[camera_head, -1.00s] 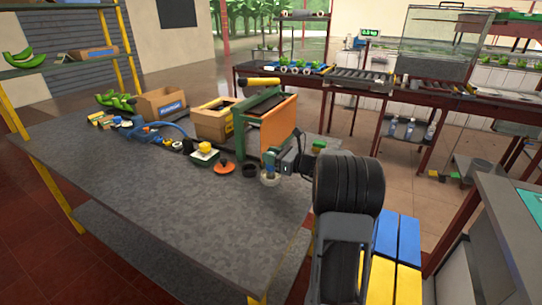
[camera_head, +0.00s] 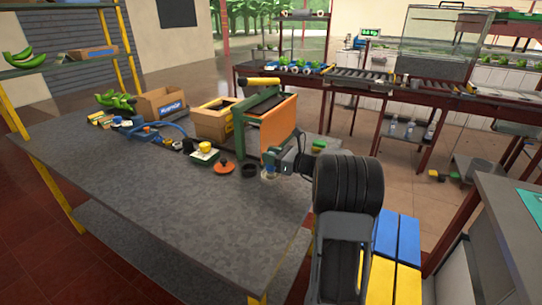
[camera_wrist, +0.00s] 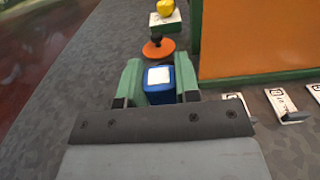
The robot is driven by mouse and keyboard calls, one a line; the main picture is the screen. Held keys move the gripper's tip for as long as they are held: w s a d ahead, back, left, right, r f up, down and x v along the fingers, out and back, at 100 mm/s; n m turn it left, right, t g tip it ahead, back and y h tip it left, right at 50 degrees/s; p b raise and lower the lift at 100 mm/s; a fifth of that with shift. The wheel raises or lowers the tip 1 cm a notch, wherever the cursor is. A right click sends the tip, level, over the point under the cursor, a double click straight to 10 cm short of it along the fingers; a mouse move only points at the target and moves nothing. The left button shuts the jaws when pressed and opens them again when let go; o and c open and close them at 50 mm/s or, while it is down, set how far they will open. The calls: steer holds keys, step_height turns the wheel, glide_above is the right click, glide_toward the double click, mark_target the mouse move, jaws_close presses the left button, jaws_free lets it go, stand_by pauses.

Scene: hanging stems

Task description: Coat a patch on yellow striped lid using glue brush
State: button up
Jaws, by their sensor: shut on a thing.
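My gripper (camera_wrist: 158,86) has green fingers shut on a blue block-like thing with a white top (camera_wrist: 158,76). I cannot tell whether this is the glue brush; no bristles show. In the head view my gripper (camera_head: 269,169) is low at the table's right side, beside the orange panel, and its grip is too small to make out. A yellow rounded piece (camera_head: 206,146) sits on a white and green box; it also shows at the top of the wrist view (camera_wrist: 165,7). I see no stripes on it, so I cannot tell whether it is the yellow striped lid.
An orange disc with a black knob (camera_head: 224,168) and a black ring (camera_head: 249,170) lie left of my gripper. The orange panel (camera_head: 279,124) of a green-framed stand rises close behind. White tags (camera_wrist: 283,104) lie at right in the wrist view. The grey table's front (camera_head: 190,225) is clear.

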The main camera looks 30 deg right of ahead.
steer(key=shift+f, duration=0.1)
steer(key=shift+r+p, duration=2.85)
steer(key=shift+r, duration=0.75)
steer(key=shift+f, duration=0.1)
